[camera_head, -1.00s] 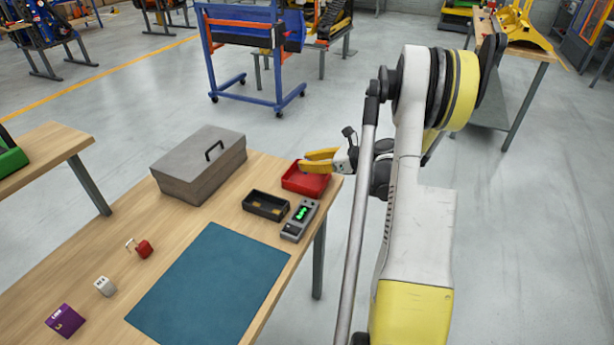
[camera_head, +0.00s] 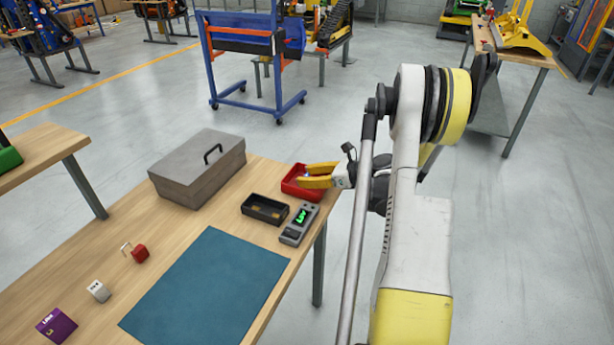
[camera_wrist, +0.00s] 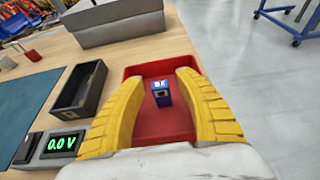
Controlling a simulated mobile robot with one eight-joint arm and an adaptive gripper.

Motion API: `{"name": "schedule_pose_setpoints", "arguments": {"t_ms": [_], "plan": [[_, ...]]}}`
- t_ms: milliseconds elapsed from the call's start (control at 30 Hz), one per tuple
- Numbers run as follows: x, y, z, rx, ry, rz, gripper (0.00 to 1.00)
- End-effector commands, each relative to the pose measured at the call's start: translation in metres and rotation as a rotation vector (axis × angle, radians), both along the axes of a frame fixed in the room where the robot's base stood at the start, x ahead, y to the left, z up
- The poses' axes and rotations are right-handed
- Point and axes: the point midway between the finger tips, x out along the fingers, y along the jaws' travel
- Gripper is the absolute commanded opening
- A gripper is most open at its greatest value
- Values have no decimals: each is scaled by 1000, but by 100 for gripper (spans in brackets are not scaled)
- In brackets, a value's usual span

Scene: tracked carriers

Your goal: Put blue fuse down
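The blue fuse (camera_wrist: 161,93), a small blue block with a white mark on top, is in the red tray (camera_wrist: 150,72) in the wrist view. It lies between my two yellow fingers with a visible gap on each side. My gripper (camera_wrist: 160,76) is open, and neither finger appears to touch the fuse. In the head view my gripper (camera_head: 305,176) is over the red tray (camera_head: 291,188) at the table's far right corner.
A black open bin (camera_head: 263,210) and a meter (camera_head: 298,225) reading 0.0 V stand beside the tray. A grey toolbox (camera_head: 190,180) is further left. A blue mat (camera_head: 210,290), red padlock (camera_head: 140,253), white block (camera_head: 98,291) and purple box (camera_head: 57,326) are nearer.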

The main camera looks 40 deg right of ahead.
Motion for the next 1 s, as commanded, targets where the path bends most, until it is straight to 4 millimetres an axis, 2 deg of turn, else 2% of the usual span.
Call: {"name": "schedule_pose_setpoints", "arguments": {"t_ms": [167, 500, 700, 900, 1000], "plan": [[-7, -4, 7, 0, 0, -2, 40], [-69, -30, 37, 0, 0, -4, 40], [-95, -40, 47, -1, 0, -2, 40], [-102, -42, 49, 0, -1, 0, 40], [-92, -40, 62, 16, -20, -19, 40]]}}
